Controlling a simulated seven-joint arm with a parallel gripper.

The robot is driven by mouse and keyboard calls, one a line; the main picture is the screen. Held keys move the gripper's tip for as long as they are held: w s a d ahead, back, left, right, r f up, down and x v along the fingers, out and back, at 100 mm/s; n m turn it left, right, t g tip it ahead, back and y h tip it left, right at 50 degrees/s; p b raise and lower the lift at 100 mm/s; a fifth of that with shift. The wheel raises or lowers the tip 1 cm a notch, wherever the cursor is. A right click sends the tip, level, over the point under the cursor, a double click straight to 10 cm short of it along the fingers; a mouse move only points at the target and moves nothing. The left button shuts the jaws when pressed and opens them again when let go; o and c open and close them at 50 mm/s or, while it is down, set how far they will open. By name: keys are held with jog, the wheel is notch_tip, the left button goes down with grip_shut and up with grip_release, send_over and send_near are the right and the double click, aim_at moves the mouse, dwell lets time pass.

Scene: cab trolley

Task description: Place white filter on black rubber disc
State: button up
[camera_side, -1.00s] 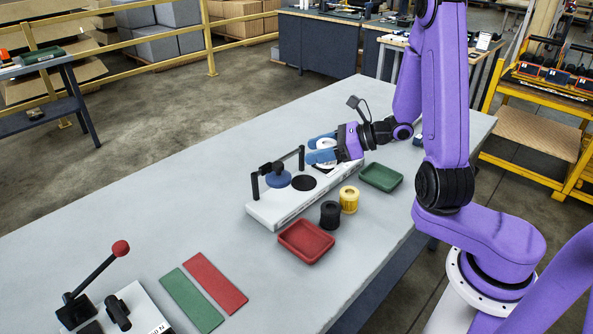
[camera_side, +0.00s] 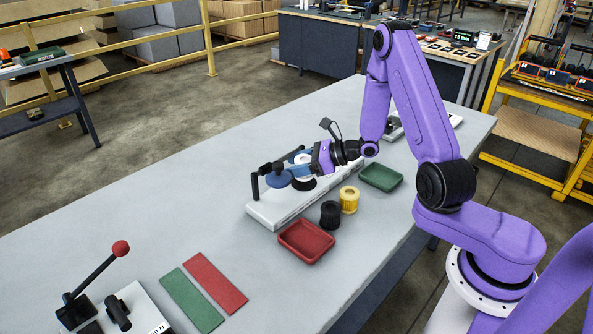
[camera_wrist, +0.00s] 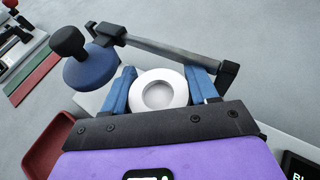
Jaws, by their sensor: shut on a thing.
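The white filter (camera_wrist: 174,81) is a round white ring with a recessed middle. My gripper (camera_wrist: 163,78) is shut on it, with one blue finger on each side. In the side view the filter (camera_side: 304,158) shows between the fingers of my gripper (camera_side: 292,168), over the white fixture base (camera_side: 276,212). The black rubber disc (camera_side: 304,185) is partly visible on the base, just below and in front of the fingers. In the wrist view the disc is hidden. I cannot tell the gap between filter and disc.
A blue round pad with black knob (camera_wrist: 90,66) and a dark bar (camera_wrist: 165,47) stand close to my fingers. A red tray (camera_side: 306,242), black cup (camera_side: 330,215), yellow cup (camera_side: 349,199) and green tray (camera_side: 381,177) line the base's near side.

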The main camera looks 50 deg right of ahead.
jog(key=shift+f, duration=0.95)
jog(key=shift+f, duration=0.1)
jog(key=o, duration=0.8)
